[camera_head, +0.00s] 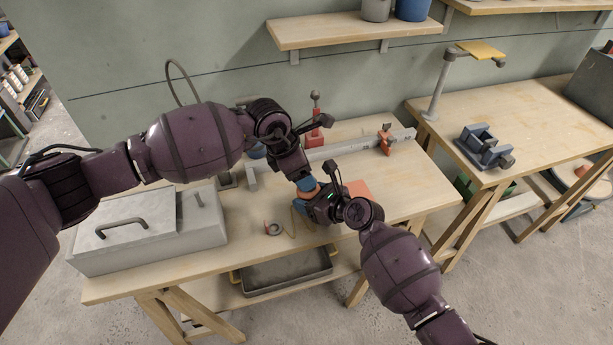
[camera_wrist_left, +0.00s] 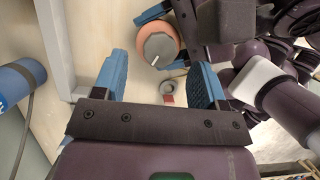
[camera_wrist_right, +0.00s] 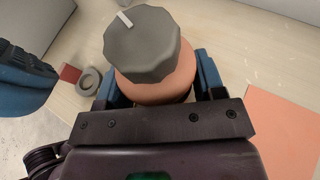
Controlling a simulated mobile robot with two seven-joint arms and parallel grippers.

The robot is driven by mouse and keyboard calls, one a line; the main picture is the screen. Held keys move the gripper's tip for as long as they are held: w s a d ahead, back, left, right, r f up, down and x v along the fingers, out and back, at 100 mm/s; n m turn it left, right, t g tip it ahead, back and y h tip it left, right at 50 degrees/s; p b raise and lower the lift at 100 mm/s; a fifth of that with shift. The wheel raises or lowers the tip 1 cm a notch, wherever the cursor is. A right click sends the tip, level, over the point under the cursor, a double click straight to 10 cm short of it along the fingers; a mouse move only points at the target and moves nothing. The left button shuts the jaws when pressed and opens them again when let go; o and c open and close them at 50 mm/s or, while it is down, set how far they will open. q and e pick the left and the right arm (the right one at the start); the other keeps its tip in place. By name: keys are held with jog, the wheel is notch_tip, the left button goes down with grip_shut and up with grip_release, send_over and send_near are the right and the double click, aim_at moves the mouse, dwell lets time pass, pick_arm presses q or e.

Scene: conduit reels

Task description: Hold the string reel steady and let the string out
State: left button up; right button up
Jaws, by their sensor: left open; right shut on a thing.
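The string reel (camera_wrist_right: 153,88) has a salmon-orange body and a dark grey knob with a white mark on top. My right gripper (camera_head: 302,206) is shut on its body, one blue finger on each side. The reel also shows in the left wrist view (camera_wrist_left: 158,46). My left gripper (camera_wrist_left: 158,78) is open, with nothing between its fingers, and close to the reel. In the head view it hides most of the reel. A small grey ring with a red tab (camera_head: 273,229) lies on the bench. A thin tan line (camera_head: 292,226) shows beside it; where it joins is unclear.
A grey lidded box (camera_head: 150,232) stands at the bench's left. A long metal rail (camera_head: 345,149) with red clamps lies behind my grippers. An orange-pink sheet (camera_head: 358,188) lies to their right. A grey tray (camera_head: 288,272) is below the bench top. The bench front is mostly clear.

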pick_arm(q)
jog(key=v, duration=0.9)
jog(key=shift+f, duration=0.15)
pick_arm(e)
jog(key=o, duration=1.1)
